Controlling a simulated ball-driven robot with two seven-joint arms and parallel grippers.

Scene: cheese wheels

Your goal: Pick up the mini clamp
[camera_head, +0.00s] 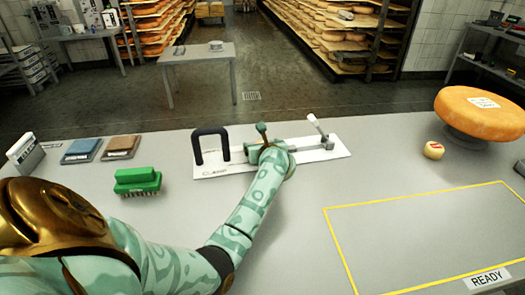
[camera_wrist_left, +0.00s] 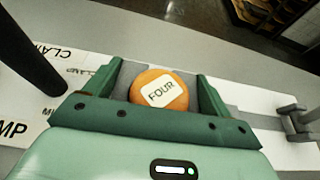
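A white board (camera_head: 334,152) printed with CLAMP lettering lies on the table and also shows in the left wrist view (camera_wrist_left: 18,108). On it stand a black U-shaped handle (camera_head: 211,146) at left and a grey lever clamp (camera_head: 318,128) at right. I cannot tell for sure which piece is the mini clamp. My left gripper (camera_head: 264,146) is over the board's middle, between these two. In the left wrist view its green fingers (camera_wrist_left: 158,85) are open, with an orange disc labelled FOUR (camera_wrist_left: 160,90) between them and gaps at both sides. My arm hides this disc in the head view.
A green brush (camera_head: 138,182) and blue and brown blocks (camera_head: 82,150) lie at left. An orange cheese wheel (camera_head: 480,112) on a stand and a small yellow ball (camera_head: 433,150) are at right. A yellow-outlined area (camera_head: 425,235) at front right is empty.

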